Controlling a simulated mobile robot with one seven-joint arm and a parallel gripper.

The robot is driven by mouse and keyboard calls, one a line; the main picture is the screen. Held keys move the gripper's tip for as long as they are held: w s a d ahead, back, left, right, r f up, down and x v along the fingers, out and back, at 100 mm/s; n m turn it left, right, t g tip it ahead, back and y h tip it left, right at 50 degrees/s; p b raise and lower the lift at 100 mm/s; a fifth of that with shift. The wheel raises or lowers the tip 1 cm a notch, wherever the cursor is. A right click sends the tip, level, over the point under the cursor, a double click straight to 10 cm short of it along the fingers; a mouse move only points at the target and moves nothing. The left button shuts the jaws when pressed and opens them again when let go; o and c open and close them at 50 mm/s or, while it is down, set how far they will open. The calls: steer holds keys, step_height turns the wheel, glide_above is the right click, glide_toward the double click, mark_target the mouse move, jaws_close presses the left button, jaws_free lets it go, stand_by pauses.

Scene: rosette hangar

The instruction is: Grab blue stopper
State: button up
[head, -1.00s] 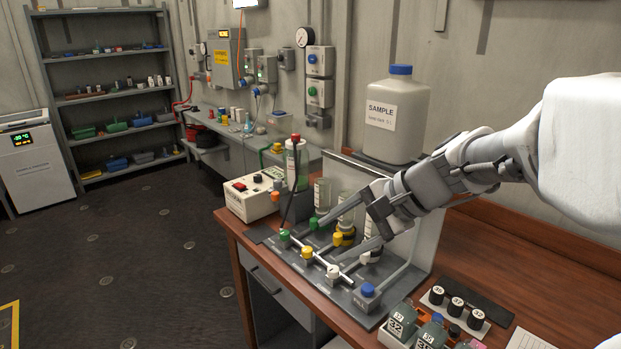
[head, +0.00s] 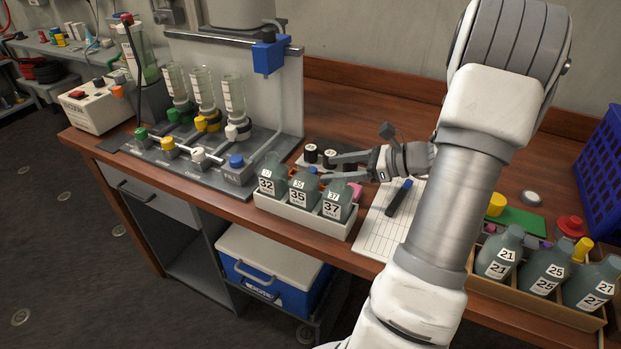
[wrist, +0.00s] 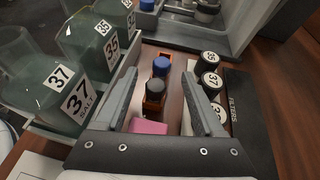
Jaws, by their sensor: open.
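My gripper (wrist: 160,75) is open, with one finger on each side of the blue stopper near the tips. In the head view my gripper (head: 333,165) is low over the bench behind the numbered bottles. Only a small blue bit of the stopper (head: 313,170) shows there, mostly hidden by bottles and fingers.
A white tray of bottles (head: 300,219) marked 32, 35 and 37 stands close to the gripper's left in the wrist view. A black filter strip with round numbered caps (wrist: 209,80) lies on its right. The valve board (head: 190,165) with a blue knob (head: 236,161) is beyond.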

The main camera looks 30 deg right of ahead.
mark_target(314, 170)
steer(key=b+x, duration=0.1)
steer(key=x, duration=0.5)
steer(key=shift+w+f+b, duration=0.1)
steer(key=shift+w+b, duration=0.15)
steer(key=shift+b, duration=0.1)
jaws_close()
